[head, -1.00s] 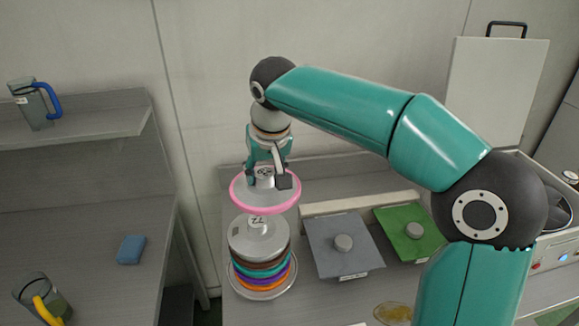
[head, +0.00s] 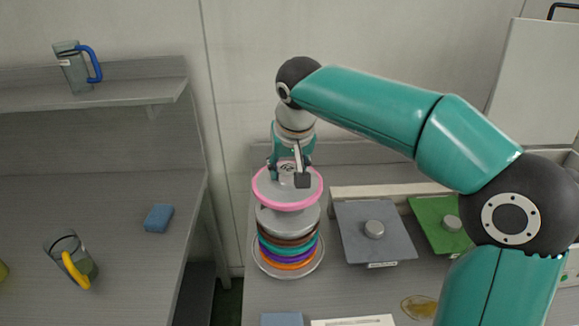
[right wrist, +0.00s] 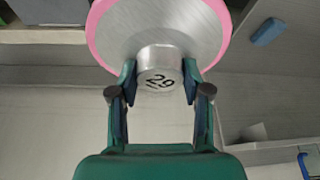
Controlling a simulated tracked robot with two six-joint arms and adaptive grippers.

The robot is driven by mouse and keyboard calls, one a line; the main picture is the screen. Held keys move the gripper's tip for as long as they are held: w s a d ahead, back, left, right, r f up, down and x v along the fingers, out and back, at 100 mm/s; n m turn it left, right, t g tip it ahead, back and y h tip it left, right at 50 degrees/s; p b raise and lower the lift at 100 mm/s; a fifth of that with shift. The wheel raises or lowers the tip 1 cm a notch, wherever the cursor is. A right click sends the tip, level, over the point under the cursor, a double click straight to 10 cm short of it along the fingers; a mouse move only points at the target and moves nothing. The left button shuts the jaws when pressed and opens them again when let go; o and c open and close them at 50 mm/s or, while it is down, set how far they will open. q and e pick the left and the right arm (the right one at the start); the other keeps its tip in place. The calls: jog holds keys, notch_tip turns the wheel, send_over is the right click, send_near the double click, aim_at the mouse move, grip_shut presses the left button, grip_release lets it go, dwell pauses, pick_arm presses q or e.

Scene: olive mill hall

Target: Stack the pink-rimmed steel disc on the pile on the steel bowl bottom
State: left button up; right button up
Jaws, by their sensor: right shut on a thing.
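The pink-rimmed steel disc (head: 287,205) is held level by its knob in my right gripper (head: 290,177). In the right wrist view the gripper (right wrist: 158,79) is shut on the knob, which is marked 29, and the pink rim (right wrist: 98,42) shows around the steel. The pile (head: 285,221) stands directly below the disc, with a grey steel disc on top and brown, teal, purple and orange rims under it. The steel bowl bottom (head: 264,268) shows as a rim around the pile's foot. The disc hides the top disc's knob; I cannot tell whether they touch. My left gripper is out of view.
A grey lidded container (head: 360,243) and a green one (head: 437,231) stand right of the pile. A blue sponge (head: 158,218) and a yellow-handled jug (head: 70,255) are on the left counter. A blue-handled jug (head: 73,70) stands on the shelf.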

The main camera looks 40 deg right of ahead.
aim_at(288, 183)
jog(key=shift+s+a+f, duration=0.1)
jog(key=shift+s+f, duration=0.05)
jog(key=shift+f, duration=0.1)
jog(key=shift+f+b, duration=1.5)
jog(key=shift+f, duration=0.25)
jog(key=o, duration=1)
jog(key=v, duration=1.1)
jog(key=shift+r, duration=0.1)
jog(key=shift+s+r, duration=0.1)
jog(key=shift+r, duration=0.25)
